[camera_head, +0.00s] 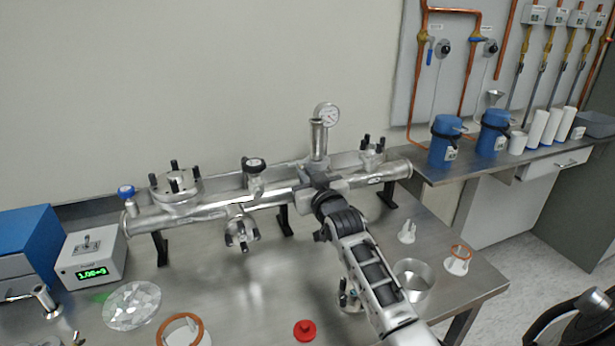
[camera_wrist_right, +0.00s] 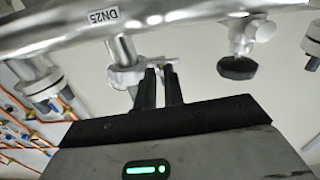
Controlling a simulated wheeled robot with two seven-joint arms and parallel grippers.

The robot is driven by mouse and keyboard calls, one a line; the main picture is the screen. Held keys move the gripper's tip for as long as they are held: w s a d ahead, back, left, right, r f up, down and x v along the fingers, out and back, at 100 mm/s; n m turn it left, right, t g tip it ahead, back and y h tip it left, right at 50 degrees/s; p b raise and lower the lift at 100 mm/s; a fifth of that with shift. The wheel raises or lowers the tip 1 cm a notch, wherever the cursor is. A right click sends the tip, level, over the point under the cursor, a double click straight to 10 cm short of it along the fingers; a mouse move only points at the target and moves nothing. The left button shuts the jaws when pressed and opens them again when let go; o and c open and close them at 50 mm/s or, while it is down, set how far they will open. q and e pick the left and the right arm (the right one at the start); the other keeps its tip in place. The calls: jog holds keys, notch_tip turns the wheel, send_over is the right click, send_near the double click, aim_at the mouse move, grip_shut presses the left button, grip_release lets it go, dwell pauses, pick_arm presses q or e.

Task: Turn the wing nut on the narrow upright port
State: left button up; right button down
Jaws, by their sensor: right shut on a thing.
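My right gripper (camera_head: 318,176) is at the port's base in the head view. In the wrist view its two dark fingers (camera_wrist_right: 160,72) are close together at the clamp's side, shut on the wing nut, which is mostly hidden between the fingertips. My left gripper is not in view.
A black-knobbed valve (camera_head: 254,170) and a bolted flange (camera_head: 175,188) stand left of the port. Another flange (camera_head: 373,156) stands right.

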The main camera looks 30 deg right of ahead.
jog(key=c, duration=1.8)
grip_release()
pick_arm(q)
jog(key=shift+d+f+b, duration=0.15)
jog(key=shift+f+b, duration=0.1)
jog(key=shift+b, duration=0.4)
pick_arm(e)
jog(key=v, duration=1.6)
jog(key=shift+a, duration=0.1)
